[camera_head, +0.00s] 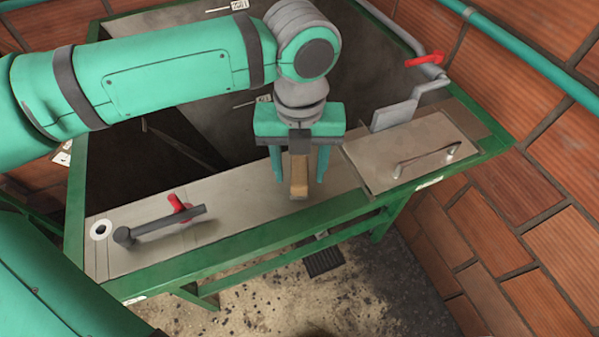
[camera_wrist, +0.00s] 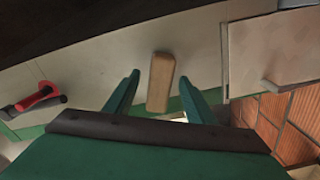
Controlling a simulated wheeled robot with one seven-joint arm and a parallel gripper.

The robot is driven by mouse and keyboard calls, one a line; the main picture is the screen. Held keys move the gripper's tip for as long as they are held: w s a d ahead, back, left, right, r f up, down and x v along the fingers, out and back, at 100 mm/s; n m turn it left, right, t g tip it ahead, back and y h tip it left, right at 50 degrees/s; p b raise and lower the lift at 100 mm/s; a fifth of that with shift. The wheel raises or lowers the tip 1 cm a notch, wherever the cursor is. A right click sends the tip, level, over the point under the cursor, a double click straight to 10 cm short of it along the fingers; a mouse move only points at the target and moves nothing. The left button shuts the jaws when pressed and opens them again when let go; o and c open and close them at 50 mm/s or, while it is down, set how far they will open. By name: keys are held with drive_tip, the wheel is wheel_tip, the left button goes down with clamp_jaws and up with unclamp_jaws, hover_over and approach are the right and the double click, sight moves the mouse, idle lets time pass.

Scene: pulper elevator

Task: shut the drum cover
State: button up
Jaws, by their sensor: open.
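A flat beige plate (camera_head: 375,165) with a metal bar handle (camera_head: 427,158) lies on the right of the bench top. It looks like a cover, but I cannot be sure it is the drum cover. Part of this plate shows at right in the wrist view (camera_wrist: 250,50). A small wooden block-like grip (camera_head: 299,178) stands out near the middle of the bench top. My gripper (camera_head: 300,182) is over it, open, pointing down. In the wrist view the wooden grip (camera_wrist: 160,85) is between the two fingers, with a gap on each side. What the grip is fixed to is hidden.
A dark lever (camera_head: 165,222) with a red part (camera_head: 180,207) is at the left of the bench top. A dark opening (camera_head: 130,150) lies behind it. A grey pipe with a red valve handle (camera_head: 424,60) is at back right, near the brick wall (camera_head: 545,170).

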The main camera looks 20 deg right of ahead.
sight(296, 166)
drive_tip(key=shift+f, duration=0.2)
idle(0.3)
clamp_jaws()
drive_tip(key=shift+r, duration=0.15)
drive_tip(key=shift+r, duration=0.25)
drive_tip(key=r, duration=0.3)
drive_tip(key=shift+w+a+r, duration=0.1)
drive_tip(key=shift+a+r, duration=0.2)
drive_tip(key=a+r, duration=0.9)
drive_tip(key=a, duration=0.4)
drive_tip(key=shift+a, duration=0.25)
